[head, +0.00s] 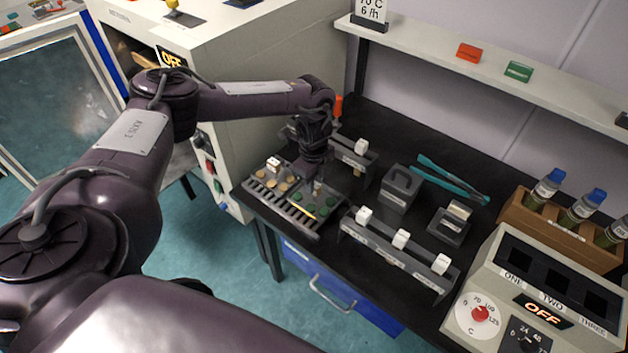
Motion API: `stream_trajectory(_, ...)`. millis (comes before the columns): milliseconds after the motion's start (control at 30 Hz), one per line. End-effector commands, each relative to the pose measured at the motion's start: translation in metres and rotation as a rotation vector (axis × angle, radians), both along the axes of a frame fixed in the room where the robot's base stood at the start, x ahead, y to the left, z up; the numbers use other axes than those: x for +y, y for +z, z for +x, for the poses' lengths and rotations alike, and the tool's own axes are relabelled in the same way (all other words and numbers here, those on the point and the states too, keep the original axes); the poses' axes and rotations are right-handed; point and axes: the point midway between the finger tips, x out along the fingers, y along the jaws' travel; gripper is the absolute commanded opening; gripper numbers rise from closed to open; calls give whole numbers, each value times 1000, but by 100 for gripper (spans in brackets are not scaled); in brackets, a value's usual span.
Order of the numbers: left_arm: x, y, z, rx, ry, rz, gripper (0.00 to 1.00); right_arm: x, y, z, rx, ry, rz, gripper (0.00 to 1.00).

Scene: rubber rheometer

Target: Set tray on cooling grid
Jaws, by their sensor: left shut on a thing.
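My left gripper (317,181) reaches down at the left end of the black bench. It is shut on the tray (322,208), a dark grey piece with green discs; its fingertips meet at a small upright part among the discs. A dark slotted grid (290,215) lies along the bench's front edge, directly beside and partly under the tray. Tan discs (264,174) and a white-topped tag stand left of the gripper. The gripper hides part of the tray, and I cannot tell whether the tray rests on the grid. My right gripper is not in view.
Behind the gripper is a grey rack with a white block (361,146). To the right stand a longer rack (388,254), a grey weight (400,187), teal tongs (452,179), a bottle rack (560,232) and a control box (545,310). A large cabinet stands left.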

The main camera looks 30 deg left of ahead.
Motion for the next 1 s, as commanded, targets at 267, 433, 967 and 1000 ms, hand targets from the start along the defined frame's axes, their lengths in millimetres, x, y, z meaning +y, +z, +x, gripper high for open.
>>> stream_trajectory(267, 0, 0, 0, 0, 0, 0, 0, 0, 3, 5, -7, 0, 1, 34)
stream_trajectory(433, 0, -1, 0, 0, 0, 0, 0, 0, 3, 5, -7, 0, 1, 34)
stream_trajectory(967, 0, -11, 0, 0, 0, 0, 47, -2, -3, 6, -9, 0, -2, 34)
stream_trajectory(1000, 0, -12, 0, 0, 0, 0, 47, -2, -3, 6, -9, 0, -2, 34)
